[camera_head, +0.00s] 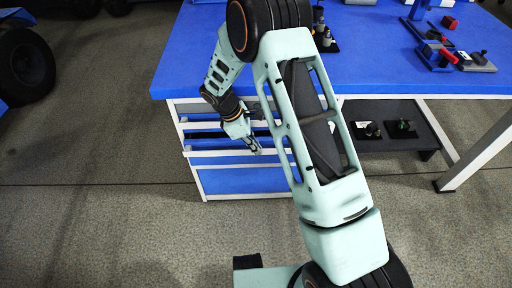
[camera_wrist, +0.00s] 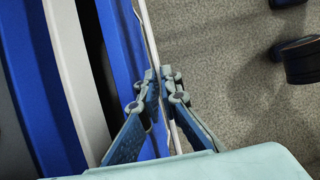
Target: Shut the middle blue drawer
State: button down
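The middle blue drawer (camera_head: 205,154) is pulled out from the cabinet under the blue table, with its pale front rim showing in the head view. Part of the drawer is hidden behind my arm. My gripper (camera_head: 256,150) is at this rim, pointing down. In the wrist view, the fingers of my gripper (camera_wrist: 161,76) lie on either side of the thin drawer front (camera_wrist: 150,38), their tips closed in on it. The drawer's blue inside lies left of the fingers.
The blue tabletop (camera_head: 195,60) overhangs the cabinet and carries several small fixtures at the right. Another blue drawer front (camera_head: 225,181) is below. A dark shelf (camera_head: 400,142) with small items is to the right. The floor (camera_head: 100,220) in front is mostly clear.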

jog(key=shift+a, duration=0.1)
jog(key=c, duration=2.4)
grip_release()
